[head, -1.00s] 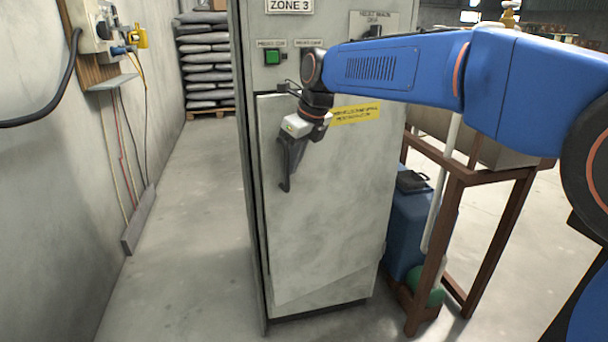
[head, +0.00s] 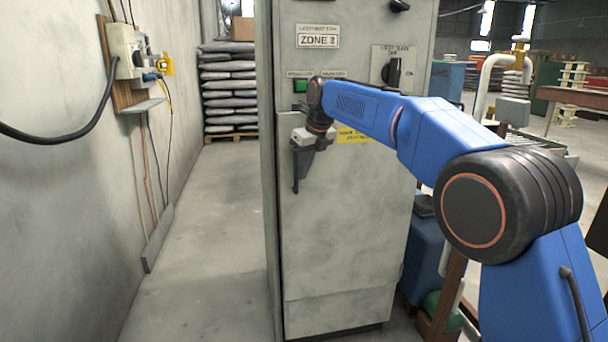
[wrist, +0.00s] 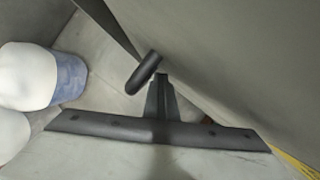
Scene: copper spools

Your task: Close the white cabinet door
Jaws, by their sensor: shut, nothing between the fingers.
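The white cabinet door (head: 345,220) stands in the middle of the head view and looks nearly flush with its cabinet (head: 268,120). A dark seam runs down its left edge; I cannot tell if it is fully closed. A dark upright handle (head: 295,184) is at the door's upper left. My gripper (head: 302,160) is in front of the door at the handle, partly hiding it. In the wrist view my gripper (wrist: 160,82) is shut and empty, with the rounded end of the handle (wrist: 144,72) close beside its fingertips. Whether they touch is unclear.
A grey wall with a switch box (head: 125,50) and cables is on the left. A clear floor aisle (head: 200,240) leads to stacked bags (head: 230,90). A blue container (head: 422,255) and a brown frame (head: 445,295) stand right of the cabinet.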

